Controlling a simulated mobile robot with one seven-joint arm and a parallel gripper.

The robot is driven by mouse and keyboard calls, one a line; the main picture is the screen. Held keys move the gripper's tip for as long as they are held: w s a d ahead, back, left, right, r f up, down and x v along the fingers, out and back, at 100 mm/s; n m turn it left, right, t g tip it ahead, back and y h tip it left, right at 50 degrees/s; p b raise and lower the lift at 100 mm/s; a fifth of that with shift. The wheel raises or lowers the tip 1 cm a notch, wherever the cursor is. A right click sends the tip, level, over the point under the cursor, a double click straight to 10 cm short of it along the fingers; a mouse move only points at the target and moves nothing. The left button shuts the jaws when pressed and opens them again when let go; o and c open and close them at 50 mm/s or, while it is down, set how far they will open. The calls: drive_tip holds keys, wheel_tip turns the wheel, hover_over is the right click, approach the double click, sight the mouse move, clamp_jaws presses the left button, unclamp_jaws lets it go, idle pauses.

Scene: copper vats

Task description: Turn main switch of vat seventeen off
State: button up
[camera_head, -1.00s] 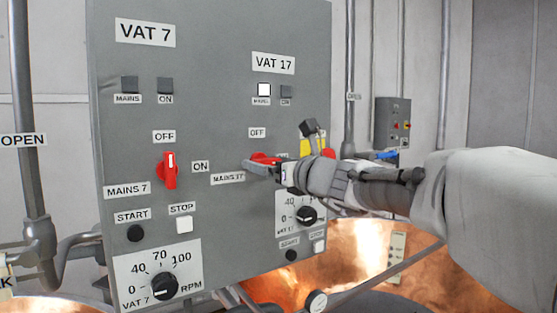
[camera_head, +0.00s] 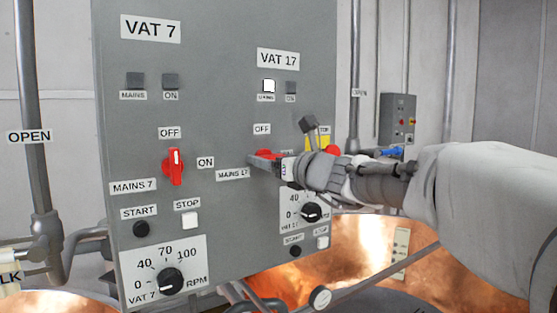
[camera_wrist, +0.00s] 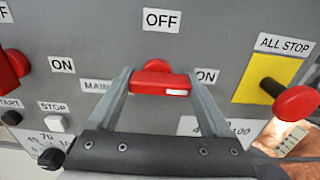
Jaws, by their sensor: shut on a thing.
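The red rotary main switch of vat 17 sits under an OFF label in the wrist view (camera_wrist: 158,82), with its handle lying level and its white mark at the right end, toward the ON label (camera_wrist: 206,76). My gripper (camera_wrist: 160,80) has one finger at each end of the handle and is shut on it. In the head view my gripper (camera_head: 266,158) reaches in from the right and covers most of the switch (camera_head: 266,153). The MAINS lamp (camera_head: 269,86) under the VAT 17 sign (camera_head: 278,59) is lit white; the ON lamp (camera_head: 291,87) beside it is dark.
A red ALL STOP button (camera_wrist: 297,103) on a yellow plate (camera_wrist: 262,80) stands close to the right of my gripper. The vat 7 switch (camera_head: 174,166) is at the left, its handle upright. A speed knob (camera_head: 311,212) lies below my gripper.

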drive_tip(key=n+b, duration=0.3)
drive_tip(key=b, duration=0.1)
drive_tip(key=shift+f, duration=0.2)
drive_tip(key=n+b, duration=0.4)
drive_tip(key=n, duration=0.1)
drive_tip(key=shift+r+n+b, duration=0.1)
drive_tip(key=shift+n+b, duration=0.3)
drive_tip(key=n+b, duration=0.4)
drive_tip(key=n, duration=0.1)
drive_tip(key=shift+a+r, duration=0.1)
drive_tip(key=shift+s+r+n+b, duration=0.15)
drive_tip(key=shift+n+b, duration=1)
drive_tip(key=shift+n, duration=0.85)
drive_tip(key=o, duration=1.2)
drive_tip(key=shift+c, duration=0.2)
